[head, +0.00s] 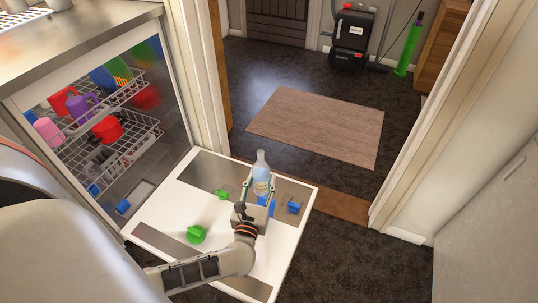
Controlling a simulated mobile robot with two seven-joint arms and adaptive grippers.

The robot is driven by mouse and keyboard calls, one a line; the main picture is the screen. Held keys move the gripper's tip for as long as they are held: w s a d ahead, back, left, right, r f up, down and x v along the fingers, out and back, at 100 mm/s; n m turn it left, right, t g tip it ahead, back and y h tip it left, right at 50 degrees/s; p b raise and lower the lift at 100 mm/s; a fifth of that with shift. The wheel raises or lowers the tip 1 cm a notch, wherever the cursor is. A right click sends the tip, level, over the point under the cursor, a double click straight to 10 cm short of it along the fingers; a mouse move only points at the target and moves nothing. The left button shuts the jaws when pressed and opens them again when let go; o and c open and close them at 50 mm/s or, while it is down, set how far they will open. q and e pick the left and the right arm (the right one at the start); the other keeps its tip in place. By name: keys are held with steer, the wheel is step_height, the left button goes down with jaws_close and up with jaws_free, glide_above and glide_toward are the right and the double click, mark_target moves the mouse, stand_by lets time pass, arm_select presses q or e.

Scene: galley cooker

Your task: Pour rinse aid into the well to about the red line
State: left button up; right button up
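A clear, pale-blue bottle (261,172) stands upright over the far part of the open dishwasher door (160,215), its narrow neck upward. My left gripper (260,188) comes from the near side, with its fingers on both sides of the bottle's lower part, and looks shut on it. I cannot tell whether the bottle's base touches the door. A green cap-like piece (222,194) and a larger green knob (197,234) are on the door to the left. A blue piece (294,207) is to the right of the gripper. I cannot make out the well or the red line. My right gripper is not in view.
The dishwasher's racks (120,135) hold several coloured cups and plates, left of the door. A white door frame (405,150) stands to the right. A brown mat (318,125) lies on the dark floor beyond. The door's near right part is fairly clear.

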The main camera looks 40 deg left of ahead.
arm_select(q)
step_height(320, 180, down, 19)
steer(key=n+g+b, duration=0.1)
steer(key=n+b, duration=0.1)
steer(key=b, duration=0.5)
steer(key=shift+d+f, duration=0.15)
steer(key=shift+d, duration=0.05)
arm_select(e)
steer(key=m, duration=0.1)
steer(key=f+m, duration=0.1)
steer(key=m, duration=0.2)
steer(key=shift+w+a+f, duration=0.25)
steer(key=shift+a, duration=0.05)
arm_select(q)
steer(key=shift+d, duration=0.1)
steer(key=shift+s+d+r+n+g+h+p, duration=0.1)
steer(key=shift+d+n+g+h+p, duration=0.15)
steer(key=shift+d+n, duration=0.3)
steer(key=shift+s+d+r+n+g+h+p, duration=0.15)
steer(key=shift+d+n+g+p, duration=0.1)
steer(key=shift+d+n, duration=0.3)
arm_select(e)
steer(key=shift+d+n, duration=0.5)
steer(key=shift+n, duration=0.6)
arm_select(q)
steer(key=shift+d+f, duration=0.1)
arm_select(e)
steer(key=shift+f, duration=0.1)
